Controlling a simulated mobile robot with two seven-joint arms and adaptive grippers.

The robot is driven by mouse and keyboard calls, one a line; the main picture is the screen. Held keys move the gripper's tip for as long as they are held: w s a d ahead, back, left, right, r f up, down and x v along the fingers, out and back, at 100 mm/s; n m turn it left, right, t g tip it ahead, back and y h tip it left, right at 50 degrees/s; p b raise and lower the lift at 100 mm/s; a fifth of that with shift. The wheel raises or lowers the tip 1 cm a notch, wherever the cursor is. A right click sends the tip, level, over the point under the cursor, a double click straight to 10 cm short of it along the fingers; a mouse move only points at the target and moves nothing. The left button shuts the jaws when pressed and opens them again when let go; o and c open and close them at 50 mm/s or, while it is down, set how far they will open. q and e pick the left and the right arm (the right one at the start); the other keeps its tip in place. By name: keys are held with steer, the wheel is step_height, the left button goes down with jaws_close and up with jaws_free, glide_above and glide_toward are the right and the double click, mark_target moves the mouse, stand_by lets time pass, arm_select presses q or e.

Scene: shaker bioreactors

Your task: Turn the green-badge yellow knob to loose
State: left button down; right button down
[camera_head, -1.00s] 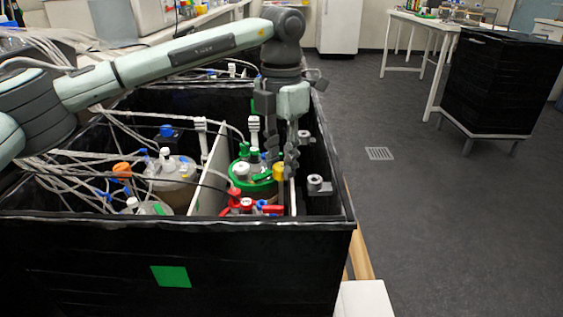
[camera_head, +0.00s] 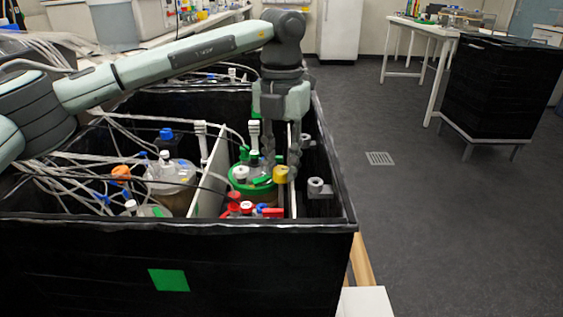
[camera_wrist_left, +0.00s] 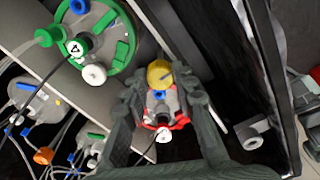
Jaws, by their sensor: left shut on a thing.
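The yellow knob (camera_head: 281,174) sits at the right edge of the green-ringed vessel lid (camera_head: 251,190) in the head view. In the left wrist view the knob (camera_wrist_left: 159,73) shows between my fingers, above a red-ringed grey lid (camera_wrist_left: 162,108). My left gripper (camera_head: 276,162) points down into the black bin and is shut on the knob; it also shows in the left wrist view (camera_wrist_left: 162,80). The fingers partly hide the knob's surroundings. A green patch (camera_head: 262,181) lies on the green-ringed lid, left of the knob. My right gripper is out of view.
The black bin (camera_head: 250,240) has high walls around the vessels. A white divider (camera_head: 211,175) stands left of the green-ringed vessel, with another vessel (camera_head: 172,178) beyond it. Tubes crowd the left side. Grey fittings (camera_head: 318,187) line the right wall. Open floor lies to the right.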

arm_select(q)
steer(key=c, duration=1.2)
jaws_free()
steer(key=shift+r, duration=0.1)
step_height(320, 180, up, 12)
